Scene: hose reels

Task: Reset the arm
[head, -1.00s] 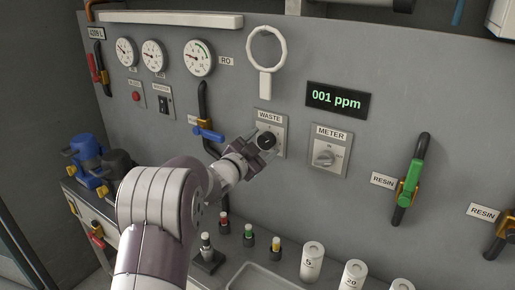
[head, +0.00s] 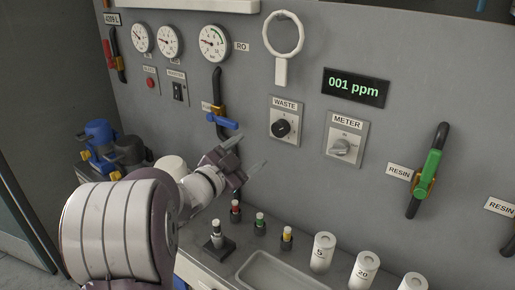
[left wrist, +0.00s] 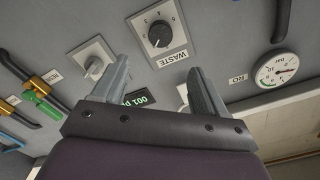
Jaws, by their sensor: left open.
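My left gripper (head: 245,154) is in front of the grey panel (head: 310,190), below and left of the WASTE knob (head: 281,128), apart from it. Its two fingers are spread with nothing between them. In the left wrist view the open left gripper (left wrist: 155,85) shows from behind, with the black WASTE knob (left wrist: 159,33) beyond the fingertips. My right gripper is in neither view.
A blue-handled valve (head: 222,121) is close to the left gripper. The METER knob (head: 342,147) and a green-handled valve (head: 427,172) are to the right. Small coloured-top bottles (head: 260,222), white cylinders (head: 322,252) and a tray (head: 275,272) stand on the ledge below.

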